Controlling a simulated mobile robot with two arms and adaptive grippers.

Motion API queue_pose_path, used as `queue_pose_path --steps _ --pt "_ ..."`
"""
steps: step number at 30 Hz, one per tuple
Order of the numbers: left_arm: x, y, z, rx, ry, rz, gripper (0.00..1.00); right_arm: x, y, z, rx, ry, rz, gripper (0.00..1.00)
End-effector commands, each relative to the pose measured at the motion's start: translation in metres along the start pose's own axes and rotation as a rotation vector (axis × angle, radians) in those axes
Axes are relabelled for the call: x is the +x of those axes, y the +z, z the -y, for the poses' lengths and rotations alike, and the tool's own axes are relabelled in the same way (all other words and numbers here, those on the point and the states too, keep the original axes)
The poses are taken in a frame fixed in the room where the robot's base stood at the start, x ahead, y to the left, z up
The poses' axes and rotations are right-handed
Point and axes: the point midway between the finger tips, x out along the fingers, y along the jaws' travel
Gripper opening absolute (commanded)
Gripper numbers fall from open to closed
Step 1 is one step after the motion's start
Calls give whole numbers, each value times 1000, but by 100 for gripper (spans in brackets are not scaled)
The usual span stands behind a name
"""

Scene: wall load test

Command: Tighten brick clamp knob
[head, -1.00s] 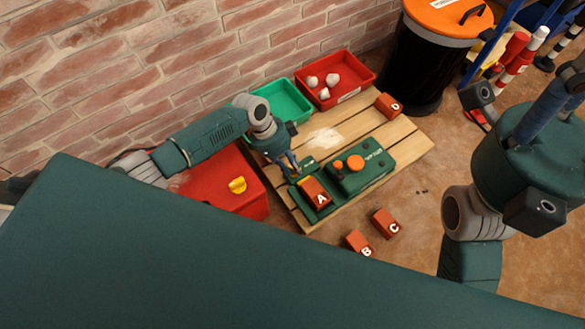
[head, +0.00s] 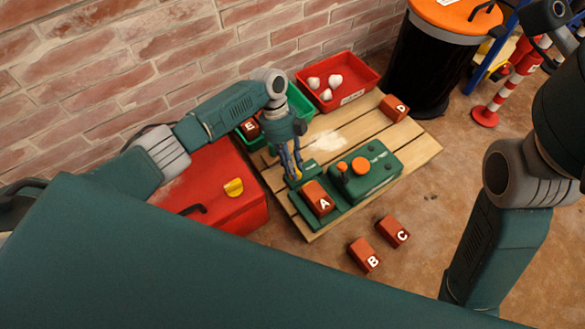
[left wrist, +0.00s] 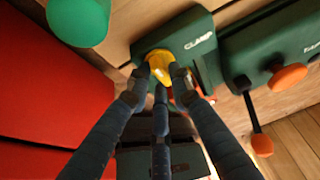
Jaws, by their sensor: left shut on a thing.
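The yellow clamp knob (left wrist: 160,65) sits on the green clamp (left wrist: 200,40), at its far-left end. My left gripper (head: 293,174) reaches down to the clamp from above, and its fingers are shut on the yellow knob in the left wrist view (left wrist: 160,78). The fingers hide part of the knob. Orange-red brick A (head: 318,198) lies in the clamp bed beside the knob end; in the left wrist view it is mostly hidden by the fingers. My right arm is at the right, with its gripper out of view.
A green unit (head: 366,173) with orange knobs adjoins the clamp on the wooden pallet (head: 415,150). Bricks B (head: 365,255) and C (head: 393,232) lie on the floor, D (head: 394,108) on the pallet. Green (head: 299,98) and red (head: 352,92) bins and a red box (head: 190,195) stand close by.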

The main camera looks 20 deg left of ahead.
Motion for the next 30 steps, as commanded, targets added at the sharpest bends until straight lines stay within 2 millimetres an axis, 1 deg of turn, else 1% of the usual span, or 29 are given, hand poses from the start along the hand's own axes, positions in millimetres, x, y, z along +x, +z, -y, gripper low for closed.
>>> queue_pose_path --steps 6,18,19,21,30 --pt "1 1 0 32 14 2 0 2 -3 1 -1 -4 -12 40" --pt "1 0 0 36 16 2 0 2 -3 1 -1 -5 -12 40" --pt "1 1 0 36 16 2 26 2 -3 1 -1 -5 -12 40" --pt "1 0 0 36 16 2 40 2 -3 1 -1 -5 -12 40" --pt "0 0 0 35 15 1 40 2 -2 0 -2 -2 -10 40"
